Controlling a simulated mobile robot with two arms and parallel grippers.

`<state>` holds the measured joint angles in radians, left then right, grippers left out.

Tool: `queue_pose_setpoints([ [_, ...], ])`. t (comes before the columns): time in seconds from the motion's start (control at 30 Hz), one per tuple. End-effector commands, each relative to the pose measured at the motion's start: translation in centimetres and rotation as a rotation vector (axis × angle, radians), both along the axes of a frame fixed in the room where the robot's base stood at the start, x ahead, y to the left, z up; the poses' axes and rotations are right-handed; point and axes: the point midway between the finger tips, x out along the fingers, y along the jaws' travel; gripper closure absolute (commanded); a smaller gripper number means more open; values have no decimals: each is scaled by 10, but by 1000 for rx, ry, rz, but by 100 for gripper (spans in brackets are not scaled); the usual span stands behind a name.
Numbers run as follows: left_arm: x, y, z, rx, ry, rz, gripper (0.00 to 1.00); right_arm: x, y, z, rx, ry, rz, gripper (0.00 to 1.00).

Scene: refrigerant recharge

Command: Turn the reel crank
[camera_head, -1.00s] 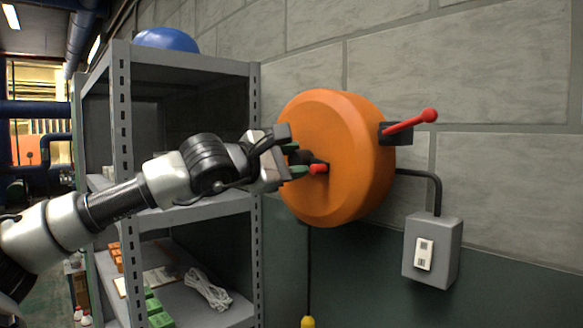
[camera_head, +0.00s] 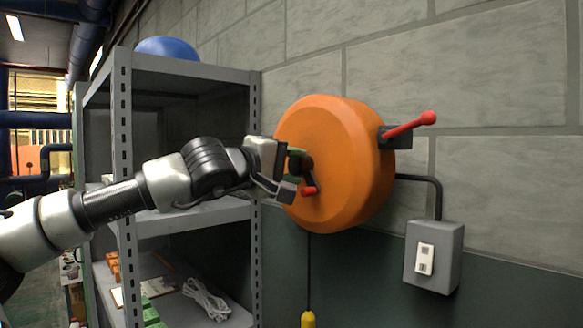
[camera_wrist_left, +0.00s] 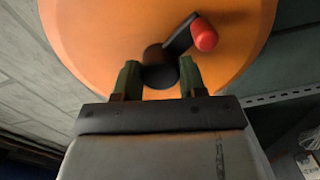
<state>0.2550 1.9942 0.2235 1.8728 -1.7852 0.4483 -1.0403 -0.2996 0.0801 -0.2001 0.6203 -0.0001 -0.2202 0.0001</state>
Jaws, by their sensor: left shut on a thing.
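The orange reel (camera_head: 345,160) is a round drum mounted on the block wall. Its black crank (camera_head: 304,166) is at the centre of the face, partly hidden by my fingers, with a red knob (camera_head: 309,190) pointing down. My left gripper (camera_head: 296,169) is at the reel's face, shut on the crank hub. In the left wrist view the green fingertips (camera_wrist_left: 160,78) sit on either side of the black hub (camera_wrist_left: 160,66). There the crank arm runs to the upper right, to the red knob (camera_wrist_left: 204,36), clear of the fingers. My right gripper is not in view.
A red lever (camera_head: 411,124) sticks out at the reel's right side. A grey switch box (camera_head: 451,260) is below right. A cord with a yellow end (camera_head: 308,319) hangs beneath the reel. A grey metal shelf (camera_head: 122,150) stands close on the left, beside my arm.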

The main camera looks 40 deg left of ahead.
Motion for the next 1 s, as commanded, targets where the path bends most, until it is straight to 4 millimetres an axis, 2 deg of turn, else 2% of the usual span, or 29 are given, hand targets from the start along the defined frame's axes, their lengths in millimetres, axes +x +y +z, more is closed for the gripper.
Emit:
queue_pose_setpoints([
  [0.67, 0, 0, 0, 59, -5, 1, 82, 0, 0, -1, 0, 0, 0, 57],
  [0.7, 0, 0, 0, 59, -5, 1, 53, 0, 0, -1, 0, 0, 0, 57],
  [0.8, 0, 0, 0, 59, -5, 1, 37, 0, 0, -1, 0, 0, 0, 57],
  [0.83, 0, 0, 0, 59, -5, 1, 33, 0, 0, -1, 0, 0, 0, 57],
  [1.0, 0, 0, 0, 58, -5, 1, 33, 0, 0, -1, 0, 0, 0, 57],
])
